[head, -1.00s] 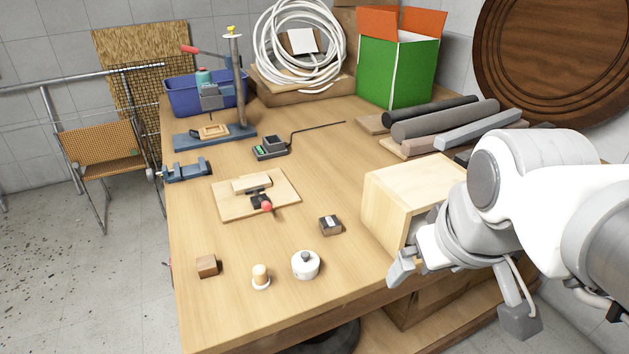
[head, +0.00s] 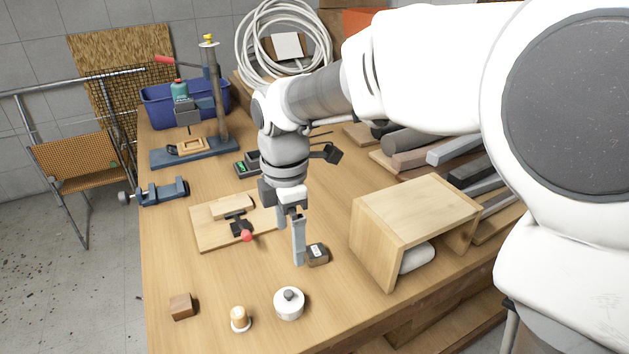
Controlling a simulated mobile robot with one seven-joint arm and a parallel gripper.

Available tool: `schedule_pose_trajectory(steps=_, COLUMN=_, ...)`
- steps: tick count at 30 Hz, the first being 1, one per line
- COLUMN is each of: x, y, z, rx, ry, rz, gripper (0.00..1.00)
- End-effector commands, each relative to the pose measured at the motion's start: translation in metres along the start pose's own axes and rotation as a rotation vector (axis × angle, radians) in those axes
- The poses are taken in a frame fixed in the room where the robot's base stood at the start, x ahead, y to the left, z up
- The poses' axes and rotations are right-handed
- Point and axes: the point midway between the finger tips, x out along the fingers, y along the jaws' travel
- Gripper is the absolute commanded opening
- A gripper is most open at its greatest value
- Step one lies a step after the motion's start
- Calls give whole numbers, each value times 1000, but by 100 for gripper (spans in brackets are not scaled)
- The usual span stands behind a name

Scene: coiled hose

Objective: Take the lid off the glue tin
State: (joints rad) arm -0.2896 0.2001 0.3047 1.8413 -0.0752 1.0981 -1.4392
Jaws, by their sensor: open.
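The glue tin appears to be the squat, round white pot (head: 289,306) near the front of the bench. Its lid (head: 289,295), with a small grey knob on top, sits on it. My gripper (head: 290,246) points down over the bench behind the tin, its two fingers apart with nothing seen between them. It does not touch the tin. One finger stands close beside a small dark box (head: 317,254); I cannot tell whether they touch.
A small pale peg on a white base (head: 240,319) and a brown block (head: 182,306) stand left of the tin. A board with a red-knobbed clamp (head: 247,236) lies behind. An open-fronted wooden box (head: 376,247) is at the right. The bench's front edge is close to the tin.

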Motion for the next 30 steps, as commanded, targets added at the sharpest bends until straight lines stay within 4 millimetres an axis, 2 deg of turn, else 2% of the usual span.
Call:
schedule_pose_trajectory(steps=5, x=12, y=5, z=-7, rx=-63, ry=7, rz=-15, gripper=100)
schedule_pose_trajectory(steps=19, x=107, y=3, z=-8, rx=-62, ry=6, rz=-18, gripper=100)
schedule_pose_trajectory(steps=30, x=140, y=4, z=-9, rx=-61, ry=6, rz=-17, gripper=100)
